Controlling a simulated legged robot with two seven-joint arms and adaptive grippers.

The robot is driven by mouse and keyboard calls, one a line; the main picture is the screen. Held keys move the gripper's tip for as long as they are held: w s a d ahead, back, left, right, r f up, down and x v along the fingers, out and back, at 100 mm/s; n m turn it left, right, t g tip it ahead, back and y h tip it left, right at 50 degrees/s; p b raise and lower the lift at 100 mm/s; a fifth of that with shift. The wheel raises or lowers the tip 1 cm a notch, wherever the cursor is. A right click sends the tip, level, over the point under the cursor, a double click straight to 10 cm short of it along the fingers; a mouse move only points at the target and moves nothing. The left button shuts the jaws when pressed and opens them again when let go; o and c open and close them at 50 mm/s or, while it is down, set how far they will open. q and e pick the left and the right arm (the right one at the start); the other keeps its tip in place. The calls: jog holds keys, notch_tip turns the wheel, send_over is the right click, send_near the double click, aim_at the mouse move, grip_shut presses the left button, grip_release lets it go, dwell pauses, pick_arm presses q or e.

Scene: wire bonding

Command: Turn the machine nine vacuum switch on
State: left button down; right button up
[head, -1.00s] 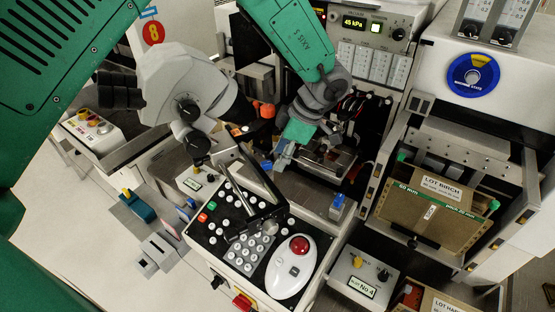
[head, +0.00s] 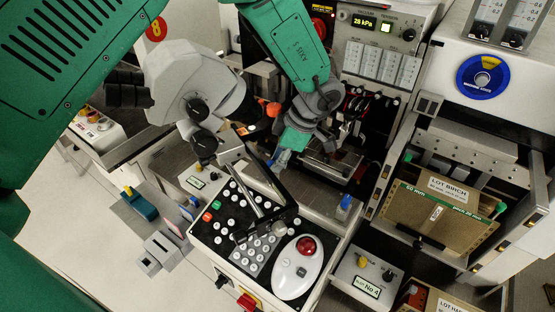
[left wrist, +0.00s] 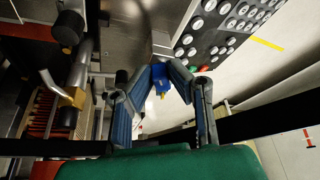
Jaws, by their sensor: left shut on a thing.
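My left gripper (head: 279,160) comes down from the top of the head view and sits beside the metal work stage of the middle machine. In the left wrist view its two dark blue fingers (left wrist: 160,76) converge on a small blue part with a yellow tip (left wrist: 158,80). I cannot tell what this part is. The machine's front panel (head: 385,22) carries a lit display (head: 363,21) reading 28 kPa, a lit green square button (head: 386,27) and a black knob (head: 408,34). I cannot pick out the vacuum switch for certain. My right gripper is out of view.
A keypad console (head: 247,237) with a trackball unit (head: 297,267) stands in front. A labelled box "No 4" (head: 366,287) and a wooden lot holder (head: 425,208) are at right. A microscope head (head: 190,80) is left of my left arm. A blue-capped bottle (head: 344,205) stands right of the console.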

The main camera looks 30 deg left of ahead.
pick_arm(q)
jog(key=shift+s+a, duration=0.15)
jog(key=shift+a, duration=0.2)
jog(key=shift+f, duration=0.1)
dwell(1.1)
jog(key=c, duration=1.3)
grip_release()
jog(key=shift+a, duration=0.15)
jog(key=shift+c, duration=0.2)
jog(key=shift+a, duration=0.2)
jog(key=v, duration=1.1)
jog(key=shift+r, duration=0.35)
jog(key=shift+d, duration=0.15)
